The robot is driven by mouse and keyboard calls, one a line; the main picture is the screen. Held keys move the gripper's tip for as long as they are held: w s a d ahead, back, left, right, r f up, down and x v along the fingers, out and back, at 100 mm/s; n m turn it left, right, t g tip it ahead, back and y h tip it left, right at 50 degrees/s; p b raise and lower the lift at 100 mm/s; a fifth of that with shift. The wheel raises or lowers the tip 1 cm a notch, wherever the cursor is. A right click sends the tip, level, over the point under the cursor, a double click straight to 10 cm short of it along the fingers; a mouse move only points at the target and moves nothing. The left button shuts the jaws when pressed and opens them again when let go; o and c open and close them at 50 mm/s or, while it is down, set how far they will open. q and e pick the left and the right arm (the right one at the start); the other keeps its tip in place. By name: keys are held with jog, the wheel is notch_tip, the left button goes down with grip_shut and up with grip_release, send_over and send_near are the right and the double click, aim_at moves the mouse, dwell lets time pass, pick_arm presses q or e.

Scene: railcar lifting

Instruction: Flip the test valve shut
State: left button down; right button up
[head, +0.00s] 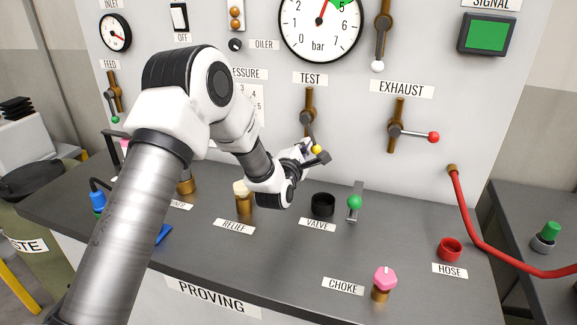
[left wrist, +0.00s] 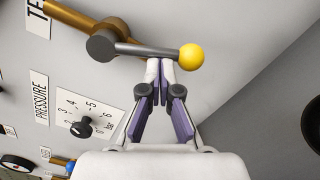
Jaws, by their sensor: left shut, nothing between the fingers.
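The test valve is a brass pipe (head: 309,99) under the TEST label, with a grey lever ending in a yellow ball (head: 317,149). The lever hangs down, tilted slightly right, nearly in line with the pipe. In the left wrist view the lever (left wrist: 148,50) runs from its round hub to the yellow ball (left wrist: 191,57). My left gripper (head: 318,158) is at the lever's lower end. Its fingers (left wrist: 160,70) are shut with nothing between them; the tips are at the lever beside the ball. I cannot tell whether they touch. My right gripper is not in view.
The exhaust valve's red-ball lever (head: 433,137) sticks out to the right. Below stand a black cup (head: 323,205), a green-ball lever (head: 354,202) and a pink choke knob (head: 385,278). A red hose (head: 470,220) hangs at right. The bench front is mostly clear.

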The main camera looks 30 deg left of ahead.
pick_arm(q)
jog(key=shift+w+d+r+n+b, duration=0.3)
jog(key=shift+d+r+n+b, duration=0.5)
jog(key=shift+b, duration=0.95)
jog(key=shift+w+d+r+n+b, duration=0.3)
jog(key=shift+d+r+n+b, duration=0.55)
jog(key=shift+b, duration=0.85)
jog(key=shift+w+d+r+n+b, duration=0.4)
jog(key=shift+d+n+b, duration=0.65)
jog(key=shift+b, duration=0.7)
jog(key=shift+a+r, duration=0.15)
jog(key=shift+r, duration=0.15)
